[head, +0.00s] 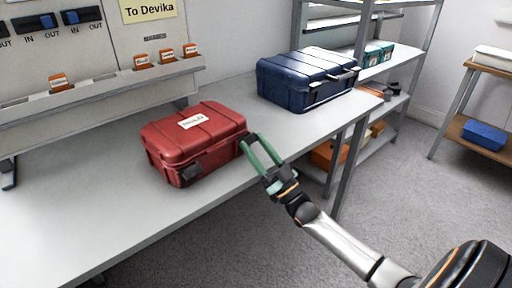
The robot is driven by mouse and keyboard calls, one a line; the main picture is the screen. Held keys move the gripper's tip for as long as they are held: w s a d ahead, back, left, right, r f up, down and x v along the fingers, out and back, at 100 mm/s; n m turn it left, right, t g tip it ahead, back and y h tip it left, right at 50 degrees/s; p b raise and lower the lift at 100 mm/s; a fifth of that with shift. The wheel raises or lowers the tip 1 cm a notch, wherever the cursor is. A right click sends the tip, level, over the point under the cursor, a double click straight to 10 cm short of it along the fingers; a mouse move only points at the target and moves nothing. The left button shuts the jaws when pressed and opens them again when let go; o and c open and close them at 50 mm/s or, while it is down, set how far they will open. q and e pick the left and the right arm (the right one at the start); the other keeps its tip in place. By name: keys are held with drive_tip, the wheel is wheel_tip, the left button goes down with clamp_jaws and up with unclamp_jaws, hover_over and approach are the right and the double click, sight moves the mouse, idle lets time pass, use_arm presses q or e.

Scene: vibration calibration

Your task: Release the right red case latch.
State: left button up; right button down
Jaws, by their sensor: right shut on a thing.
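The red case (193,138) lies closed on the grey bench, with a white label on its lid. Its left latch (190,172) is dark and sits on the front face, away from my grippers. My right gripper (256,143), with green fingers, reaches in from the lower right to the case's right front corner. It is shut on the right red case latch there. The fingertips and the dark parts at that corner largely hide this latch, so its exact position cannot be told. My left gripper is out of view.
A blue case (307,78) stands farther back on the bench (75,215). A wall rack (100,88) with orange-labelled items runs along the back. A metal shelf (350,110) stands right of the bench. The bench is clear left of the red case.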

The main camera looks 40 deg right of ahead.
drive_tip(key=shift+c, duration=1.3)
unclamp_jaws()
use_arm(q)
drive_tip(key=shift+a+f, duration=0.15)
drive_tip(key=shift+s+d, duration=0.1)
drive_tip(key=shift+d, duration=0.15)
use_arm(e)
drive_tip(key=v, duration=1.2)
drive_tip(key=shift+f, duration=0.25)
drive_tip(key=shift+s, duration=0.15)
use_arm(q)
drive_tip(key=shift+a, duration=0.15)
